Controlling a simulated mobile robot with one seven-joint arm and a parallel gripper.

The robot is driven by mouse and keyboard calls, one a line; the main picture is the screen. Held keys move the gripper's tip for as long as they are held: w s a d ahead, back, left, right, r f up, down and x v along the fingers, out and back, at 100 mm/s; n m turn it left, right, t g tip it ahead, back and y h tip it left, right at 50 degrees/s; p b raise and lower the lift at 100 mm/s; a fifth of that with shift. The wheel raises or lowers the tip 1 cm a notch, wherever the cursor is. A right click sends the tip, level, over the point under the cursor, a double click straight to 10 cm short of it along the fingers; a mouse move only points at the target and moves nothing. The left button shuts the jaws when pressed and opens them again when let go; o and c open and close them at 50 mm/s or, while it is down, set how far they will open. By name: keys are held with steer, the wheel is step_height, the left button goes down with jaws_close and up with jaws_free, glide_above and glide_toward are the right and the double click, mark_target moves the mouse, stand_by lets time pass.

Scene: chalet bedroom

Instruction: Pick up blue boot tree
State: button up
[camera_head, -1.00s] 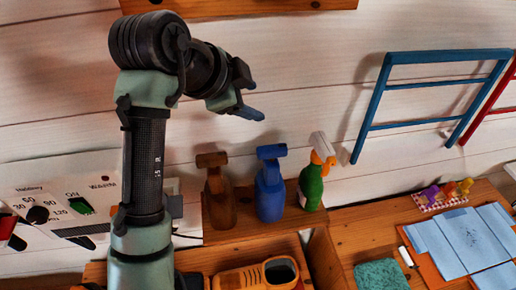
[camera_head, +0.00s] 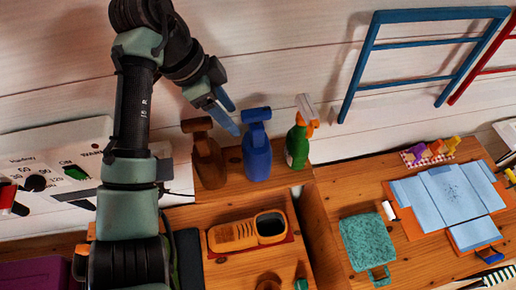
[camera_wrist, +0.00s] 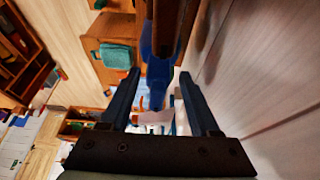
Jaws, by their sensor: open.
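A blue boot tree, shaped like a spray bottle (camera_head: 257,160), stands upright on a wooden ledge (camera_head: 222,178) against the wall, between a brown bottle and a green one. My gripper (camera_head: 229,112) is open and empty, pointing down, above and just left of the blue one's head, near the top of the brown bottle. In the wrist view the open fingers (camera_wrist: 158,84) frame part of the blue object (camera_wrist: 158,70), which seems to lie beyond the fingertips. I cannot tell whether they touch.
The brown bottle (camera_head: 208,160) and the green bottle (camera_head: 298,145) stand close on either side. An orange-brown shoe-like holder (camera_head: 245,232) lies on the lower wooden surface. A blue rack (camera_head: 372,48) hangs on the wall.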

mark_target(255, 111)
steer(key=d+p, duration=0.2)
steer(key=d, duration=0.1)
steer(key=w+d+p, duration=0.1)
steer(key=d, duration=0.1)
steer(key=shift+d+f+p, duration=0.2)
steer(key=shift+f+p, duration=0.1)
steer(key=shift+p, duration=0.1)
steer(key=shift+f, duration=0.2)
steer(key=shift+a, duration=0.1)
steer(key=shift+c, duration=0.4)
jaws_close()
stand_by(0.4)
